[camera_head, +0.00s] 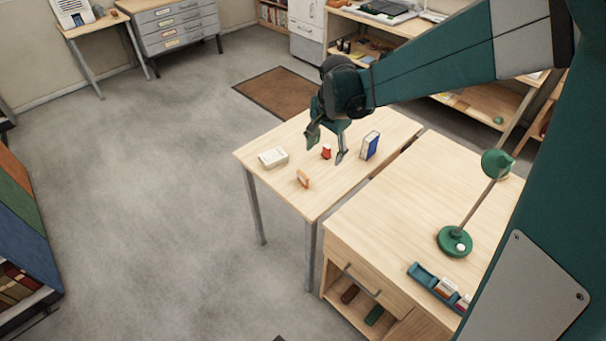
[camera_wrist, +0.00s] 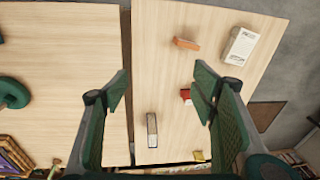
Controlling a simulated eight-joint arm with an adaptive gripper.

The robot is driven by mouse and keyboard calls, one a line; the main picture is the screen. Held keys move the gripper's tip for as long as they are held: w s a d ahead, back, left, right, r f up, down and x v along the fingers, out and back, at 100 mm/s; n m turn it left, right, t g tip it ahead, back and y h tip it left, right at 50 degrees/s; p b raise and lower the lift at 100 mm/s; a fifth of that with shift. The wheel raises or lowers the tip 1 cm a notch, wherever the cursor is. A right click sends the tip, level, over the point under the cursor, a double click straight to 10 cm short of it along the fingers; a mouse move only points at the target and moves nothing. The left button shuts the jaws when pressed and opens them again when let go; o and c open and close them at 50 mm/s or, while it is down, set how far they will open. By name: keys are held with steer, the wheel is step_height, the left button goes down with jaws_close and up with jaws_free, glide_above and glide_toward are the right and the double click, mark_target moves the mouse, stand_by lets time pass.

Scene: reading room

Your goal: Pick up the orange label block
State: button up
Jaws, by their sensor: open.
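The orange label block (camera_head: 303,179) stands on the light wood table (camera_head: 318,205), near its front edge. It also shows in the wrist view (camera_wrist: 186,43) as a small orange bar, above and between my fingers. My gripper (camera_head: 327,150) is open and empty above the table, farther back than the block. In the wrist view its two fingers (camera_wrist: 160,84) are spread wide, with bare wood between the tips. The block is apart from both fingers and fully visible.
A small red object (camera_head: 326,151) is near my fingers, partly hidden by the right one in the wrist view. A white box (camera_head: 273,157) and a blue book (camera_head: 370,145) stand on the same table. A second table with a green lamp (camera_head: 455,241) adjoins at right.

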mark_target(303, 174)
steer(key=w+a+f+m, duration=0.1)
steer(key=w+a+f, duration=0.1)
steer(key=f, duration=0.2)
steer(key=w+a+f+g, duration=0.1)
steer(key=w+a+f, duration=0.1)
steer(key=f, duration=0.3)
steer(key=w+a+f+m, duration=0.1)
steer(key=w+a+f, duration=0.1)
steer(key=a+f, duration=0.1)
steer(key=shift+w+a+f+m+g, duration=0.1)
steer(key=shift+f+m+g, duration=0.1)
steer(key=shift+f, duration=0.15)
steer(key=shift+a+f+m+g, duration=0.1)
steer(key=shift+f+g, duration=0.1)
steer(key=shift+f, duration=0.1)
steer(key=shift+f, duration=0.1)
steer(key=shift+f, duration=1.25)
steer(key=shift+w+f+b, duration=0.15)
steer(key=shift+f+b, duration=0.2)
steer(key=shift+f, duration=2.25)
steer(key=c, duration=0.9)
